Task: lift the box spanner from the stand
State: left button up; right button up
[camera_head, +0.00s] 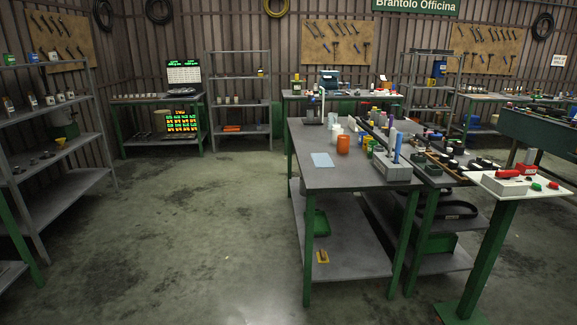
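I cannot clearly make out a box spanner at this distance. A grey block (391,169) with a slim blue upright piece (398,145) stands at the front right corner of the central workbench (330,178). To its right, a green pedestal (490,247) carries a pale top. On that top lie a grey block (498,184) with a red piece (508,173) on it, and small green and red pieces (537,186). I cannot tell which of these is the spanner or its stand. Neither of my grippers is in view.
Orange (343,145) and white containers and a light blue sheet (322,160) are on the central bench. Shelves (60,140) line the left side. A dark green machine bench (540,133) is at right. The floor (190,220) at left and centre is clear.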

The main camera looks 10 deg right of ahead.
aim_at(420, 147)
jog(key=z, duration=0.4)
jog(key=i, duration=1)
jog(key=z, duration=1.15)
jog(key=i, duration=1.5)
jog(key=z, duration=0.3)
